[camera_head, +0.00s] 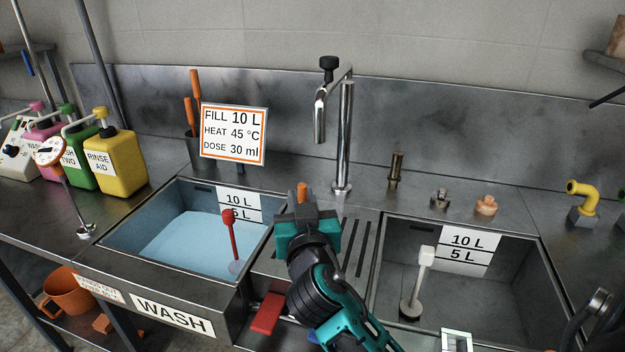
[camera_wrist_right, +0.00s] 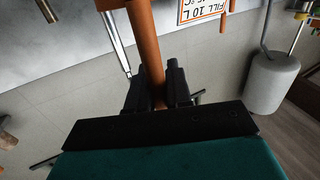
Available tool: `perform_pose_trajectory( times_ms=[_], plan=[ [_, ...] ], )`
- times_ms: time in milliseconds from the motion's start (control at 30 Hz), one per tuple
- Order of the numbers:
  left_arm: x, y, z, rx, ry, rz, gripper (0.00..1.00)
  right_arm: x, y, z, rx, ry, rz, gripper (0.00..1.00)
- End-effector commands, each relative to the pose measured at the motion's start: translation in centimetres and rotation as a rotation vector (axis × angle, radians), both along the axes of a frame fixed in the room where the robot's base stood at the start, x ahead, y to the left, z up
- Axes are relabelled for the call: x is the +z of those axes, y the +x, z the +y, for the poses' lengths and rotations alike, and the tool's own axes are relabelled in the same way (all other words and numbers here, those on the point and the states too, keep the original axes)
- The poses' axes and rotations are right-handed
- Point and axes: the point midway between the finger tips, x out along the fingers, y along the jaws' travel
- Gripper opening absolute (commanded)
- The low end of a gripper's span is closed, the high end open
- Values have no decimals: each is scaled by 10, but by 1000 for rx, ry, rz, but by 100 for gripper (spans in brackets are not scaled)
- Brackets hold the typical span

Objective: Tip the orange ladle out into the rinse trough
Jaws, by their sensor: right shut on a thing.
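My right gripper (camera_head: 305,203) is over the drainboard between the two troughs, shut on the orange ladle (camera_head: 302,188), of which only a short piece shows in the head view. In the right wrist view the ladle's orange handle (camera_wrist_right: 147,50) stands between the fingers (camera_wrist_right: 155,88). The ladle's bowl cannot be made out, nor whether it holds liquid. The right trough (camera_head: 510,290), with 10 L and 5 L marks, has no visible water and stands to the right of the gripper. I take it as the rinse trough; its front label is not readable. My left gripper is not in view.
The WASH trough (camera_head: 140,262) at left holds blue water and a red-handled plug (camera_head: 231,240). A white-topped plug (camera_head: 417,285) stands in the right trough. A tall faucet (camera_head: 345,135) rises behind the drainboard. Bottles, including a yellow one (camera_head: 117,160), stand at far left.

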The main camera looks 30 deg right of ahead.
Motion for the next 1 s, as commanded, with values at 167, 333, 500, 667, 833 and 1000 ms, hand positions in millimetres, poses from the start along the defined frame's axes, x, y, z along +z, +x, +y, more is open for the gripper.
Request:
perform_pose_trajectory(
  times_ms=[167, 333, 500, 667, 833, 1000],
  plan=[
    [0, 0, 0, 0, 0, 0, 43, -22, -19, 28, 175, -2, 4, 0],
    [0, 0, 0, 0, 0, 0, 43, -36, -38, 52, 315, -1, 1, 0],
    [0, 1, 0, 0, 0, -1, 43, -43, -53, 68, 405, -1, -1, 0],
    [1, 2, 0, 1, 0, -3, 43, -46, -59, 74, 443, -2, -2, 0],
    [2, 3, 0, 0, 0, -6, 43, -46, -60, 76, 451, -1, -3, 0],
    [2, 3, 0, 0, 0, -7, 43, -46, -60, 76, 449, -1, -3, 0]
  ],
)
